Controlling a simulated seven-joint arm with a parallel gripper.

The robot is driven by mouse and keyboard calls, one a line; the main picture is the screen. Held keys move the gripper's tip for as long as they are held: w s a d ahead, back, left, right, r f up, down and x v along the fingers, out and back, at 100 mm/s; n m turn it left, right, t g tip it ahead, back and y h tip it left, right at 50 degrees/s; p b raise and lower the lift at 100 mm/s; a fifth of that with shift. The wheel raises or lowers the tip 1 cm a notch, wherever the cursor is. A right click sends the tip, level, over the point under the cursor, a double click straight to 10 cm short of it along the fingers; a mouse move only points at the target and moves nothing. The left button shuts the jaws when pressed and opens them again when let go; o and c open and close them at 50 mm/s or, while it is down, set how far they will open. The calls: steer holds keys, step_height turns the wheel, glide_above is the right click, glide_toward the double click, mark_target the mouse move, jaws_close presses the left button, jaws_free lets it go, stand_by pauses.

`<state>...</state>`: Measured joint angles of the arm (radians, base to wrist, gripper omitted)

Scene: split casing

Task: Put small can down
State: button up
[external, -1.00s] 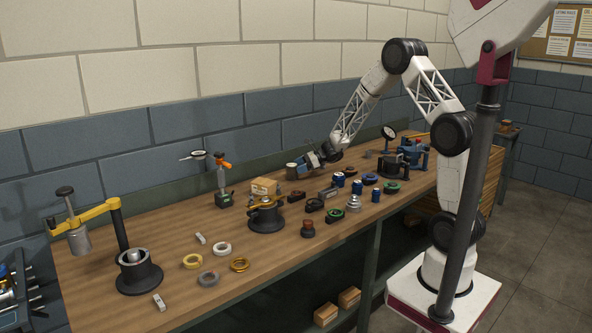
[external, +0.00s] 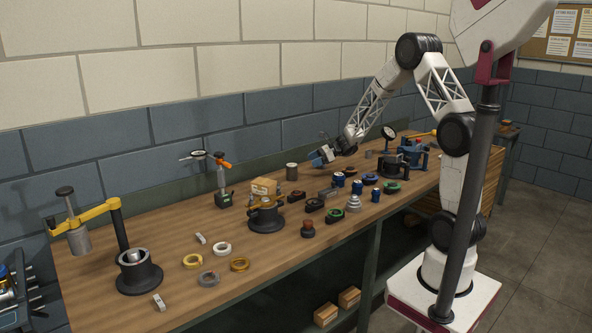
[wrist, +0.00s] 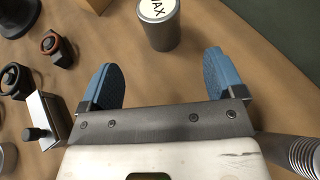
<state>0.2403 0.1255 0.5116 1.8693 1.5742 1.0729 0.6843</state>
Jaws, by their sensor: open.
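The small can (external: 291,171) is a grey cylinder standing upright on the wooden bench, near the wall. In the wrist view the can (wrist: 160,28) shows a pale round top with dark lettering, beyond the fingertips. My gripper (external: 316,159) is to the right of the can, apart from it. In the wrist view its two blue fingers (wrist: 163,68) are spread wide with nothing between them.
A wooden block sits on a black and gold fixture (external: 267,217) left of the can. A dial gauge stand (external: 222,180) is further left. Several rings, blue cylinders and dark parts lie in front on the workbench (external: 205,290). The strip near the wall is fairly clear.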

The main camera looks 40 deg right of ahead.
stand_by(0.3)
steer(key=s+a+r+n+g+h, duration=0.25)
steer(key=s+r+n, duration=0.35)
steer(key=s, duration=0.5)
steer(key=s+a+r+n+g+h, duration=0.1)
steer(key=s+a+r+n+g, duration=0.25)
steer(key=s+r+n, duration=0.5)
steer(key=s+d+r+n+h, duration=0.1)
steer(key=s+n+h, duration=0.1)
steer(key=s, duration=0.7)
steer(key=s+d+r+n+t+h, duration=0.1)
steer(key=s+n+h, duration=0.2)
steer(key=s, duration=0.6)
steer(key=s+d+r+n+h, duration=0.1)
steer(key=s+n+h, duration=0.2)
steer(key=s, duration=0.6)
steer(key=shift+d+r+n, duration=0.2)
steer(key=shift+d+n, duration=0.2)
steer(key=shift+n, duration=0.35)
